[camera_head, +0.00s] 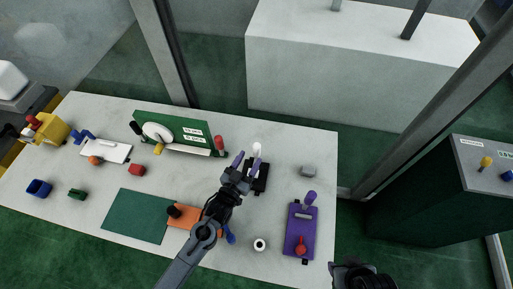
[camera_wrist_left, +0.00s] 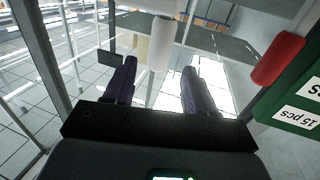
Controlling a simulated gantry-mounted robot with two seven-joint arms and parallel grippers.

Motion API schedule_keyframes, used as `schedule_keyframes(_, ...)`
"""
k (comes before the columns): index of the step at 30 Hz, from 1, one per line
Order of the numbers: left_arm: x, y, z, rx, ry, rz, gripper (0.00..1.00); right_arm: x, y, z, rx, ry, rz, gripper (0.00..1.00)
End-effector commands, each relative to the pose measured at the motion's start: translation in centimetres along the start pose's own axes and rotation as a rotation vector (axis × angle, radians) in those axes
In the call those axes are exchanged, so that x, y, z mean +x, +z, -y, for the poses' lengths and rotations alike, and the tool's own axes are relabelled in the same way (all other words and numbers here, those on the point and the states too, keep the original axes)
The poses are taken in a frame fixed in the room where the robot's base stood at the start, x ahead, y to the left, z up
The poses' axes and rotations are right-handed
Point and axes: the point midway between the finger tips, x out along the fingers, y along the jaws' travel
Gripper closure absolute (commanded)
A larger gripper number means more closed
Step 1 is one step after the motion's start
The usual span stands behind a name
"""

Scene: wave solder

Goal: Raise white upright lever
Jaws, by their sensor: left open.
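The white upright lever (camera_head: 257,148) stands at the far side of a black base (camera_head: 261,180), near the middle of the table. Its white cylindrical end (camera_wrist_left: 162,42) shows upright in the left wrist view, ahead of and between the two fingers. My left gripper (camera_head: 248,161) has its purple fingers spread and empty, just short of the lever. The gripper partly hides the black base. I cannot tell whether a finger touches the lever. A dark part of my right arm (camera_head: 362,277) shows at the bottom edge; its fingers cannot be made out.
A green panel (camera_head: 190,127) with a red handle (camera_head: 219,142) stands to the left; the handle (camera_wrist_left: 278,60) is also close at right in the wrist view. A white roll (camera_head: 260,244) sits in front.

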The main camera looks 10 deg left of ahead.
Motion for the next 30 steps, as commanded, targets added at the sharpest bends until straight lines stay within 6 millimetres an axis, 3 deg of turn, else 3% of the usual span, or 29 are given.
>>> schedule_keyframes(6, 3.6, -0.1, -0.1, -0.001, 0.001, -0.001, 0.44, 0.3, 0.1, -0.2, -0.009, 0.008, 0.001, 0.57)
schedule_keyframes(12, 5.6, 0.0, 0.0, 0.0, 0.0, -0.001, 0.44, 0.5, 0.2, -0.2, -0.009, 0.008, 0.0, 0.57)
schedule_keyframes(25, 6.2, 0.0, -0.1, -0.001, 0.001, 0.0, 0.44, 0.5, 0.1, 0.0, -0.001, 0.001, -0.001, 0.57)
schedule_keyframes(30, 6.2, 0.0, -0.1, 0.0, 0.001, 0.001, 0.69, 0.5, 0.1, 0.1, 0.002, -0.001, -0.002, 0.57)
